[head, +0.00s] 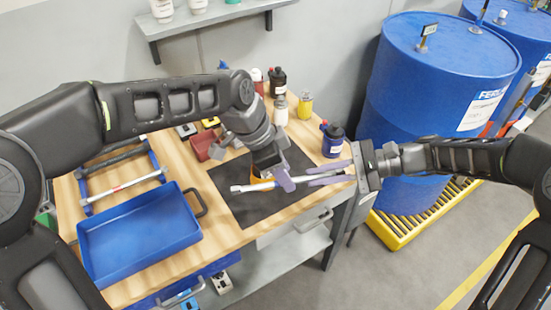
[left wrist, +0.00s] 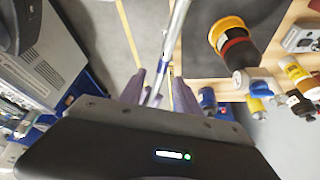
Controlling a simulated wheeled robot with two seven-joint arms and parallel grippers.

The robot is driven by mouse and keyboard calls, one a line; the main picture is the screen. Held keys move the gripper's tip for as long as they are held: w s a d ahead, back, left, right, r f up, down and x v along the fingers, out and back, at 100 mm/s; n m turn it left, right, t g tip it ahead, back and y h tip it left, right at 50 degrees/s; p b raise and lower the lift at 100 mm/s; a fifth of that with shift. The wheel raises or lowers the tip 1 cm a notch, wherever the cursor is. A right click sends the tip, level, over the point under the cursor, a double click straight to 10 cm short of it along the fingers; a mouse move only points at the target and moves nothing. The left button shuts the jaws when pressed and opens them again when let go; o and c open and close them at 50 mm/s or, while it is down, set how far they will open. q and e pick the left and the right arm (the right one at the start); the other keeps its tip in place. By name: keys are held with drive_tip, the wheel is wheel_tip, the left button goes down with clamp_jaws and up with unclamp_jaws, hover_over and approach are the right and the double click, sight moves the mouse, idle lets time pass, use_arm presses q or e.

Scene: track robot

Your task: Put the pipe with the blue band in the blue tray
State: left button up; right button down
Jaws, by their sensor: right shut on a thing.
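A silver pipe (head: 240,188) is held level over the dark mat. My right gripper (head: 332,176) comes in from the right, shut on the pipe's right part. My left gripper (head: 283,180) is at the pipe's middle, its fingers apart on either side of the pipe; the left wrist view (left wrist: 160,88) shows the pipe running between them. The blue tray (head: 193,234) is empty at the front left of the bench.
A blue rack (head: 84,197) with pipes stands behind the tray. A yellow-and-black tool (left wrist: 232,38) lies on the mat (head: 236,209) near my left gripper. Bottles (head: 333,140) and a red box (head: 203,147) stand further back. Blue drums (head: 430,90) stand right of the bench.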

use_arm(q)
drive_tip(key=shift+w+d+f, duration=0.1)
drive_tip(key=shift+d+f, duration=0.1)
drive_tip(key=shift+f, duration=0.4)
drive_tip(key=shift+c, duration=0.6)
clamp_jaws()
idle(0.4)
use_arm(e)
drive_tip(key=c, duration=1.4)
unclamp_jaws()
drive_tip(key=shift+o, duration=0.2)
